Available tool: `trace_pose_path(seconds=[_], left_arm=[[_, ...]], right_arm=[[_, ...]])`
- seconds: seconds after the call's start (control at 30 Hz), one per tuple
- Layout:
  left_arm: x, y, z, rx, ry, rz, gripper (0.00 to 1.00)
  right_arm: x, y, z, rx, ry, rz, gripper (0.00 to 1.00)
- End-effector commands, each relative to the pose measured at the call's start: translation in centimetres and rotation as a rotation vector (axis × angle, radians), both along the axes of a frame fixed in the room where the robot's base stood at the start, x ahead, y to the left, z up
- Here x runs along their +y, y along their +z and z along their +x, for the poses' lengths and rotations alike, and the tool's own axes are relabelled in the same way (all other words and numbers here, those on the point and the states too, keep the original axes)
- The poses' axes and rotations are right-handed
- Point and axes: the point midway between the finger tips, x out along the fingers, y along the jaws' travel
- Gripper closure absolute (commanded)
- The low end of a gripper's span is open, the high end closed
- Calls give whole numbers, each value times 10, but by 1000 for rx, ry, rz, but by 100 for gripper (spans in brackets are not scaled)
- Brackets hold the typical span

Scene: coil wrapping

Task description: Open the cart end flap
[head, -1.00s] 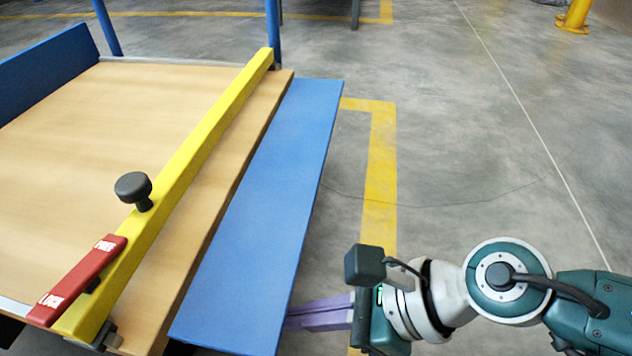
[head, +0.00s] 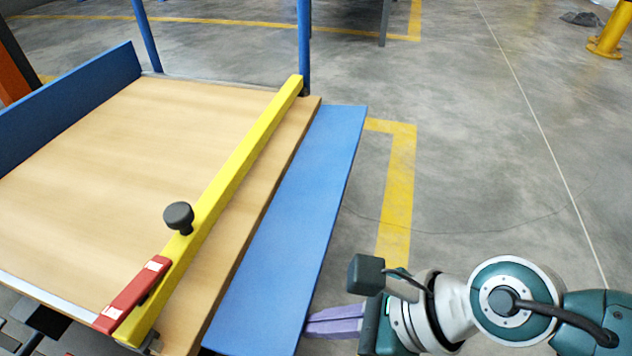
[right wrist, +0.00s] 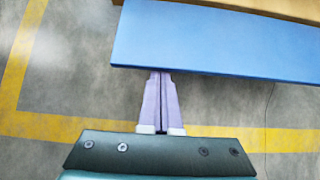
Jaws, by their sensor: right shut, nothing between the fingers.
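The blue end flap (head: 290,220) lies folded outward along the right end of the cart, roughly level with or a little below the wooden deck (head: 130,150). It also shows in the right wrist view (right wrist: 215,42). A yellow bar (head: 225,195) crosses the deck near that end, with a black knob (head: 179,217) and a red lever (head: 133,294) on it. My right gripper (head: 310,325) is shut and empty, its purple fingers pointing at the flap's outer edge. In the right wrist view the fingertips (right wrist: 160,74) reach that edge; I cannot tell whether they touch. My left gripper is not in view.
A blue side panel (head: 70,105) stands along the far left of the cart, and blue posts (head: 304,45) rise at the back. The grey floor (head: 480,150) to the right is clear, with yellow lines. A yellow post (head: 610,35) stands at the far right.

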Motion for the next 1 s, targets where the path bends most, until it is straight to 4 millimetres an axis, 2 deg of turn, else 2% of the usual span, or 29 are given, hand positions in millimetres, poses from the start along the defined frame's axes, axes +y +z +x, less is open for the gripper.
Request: trace_pose_path(seconds=[0.03, 0.1, 0.53, 0.67, 0.87, 0.9, 1.0], left_arm=[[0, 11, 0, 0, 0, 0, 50], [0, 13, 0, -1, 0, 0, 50], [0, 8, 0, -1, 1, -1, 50], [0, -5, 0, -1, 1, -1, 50], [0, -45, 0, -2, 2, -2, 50], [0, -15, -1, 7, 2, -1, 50], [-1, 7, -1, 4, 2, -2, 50]], right_arm=[[2, 10, 1, -1, 0, 0, 100], [2, 12, 1, -2, 0, 1, 100], [2, 8, 2, -3, -1, 3, 100], [0, -5, 3, -3, -3, 1, 100], [-9, -43, 7, -2, -8, -1, 100], [-18, -11, 5, -3, -9, -3, 100], [-34, 11, -2, -1, -8, -3, 100]])
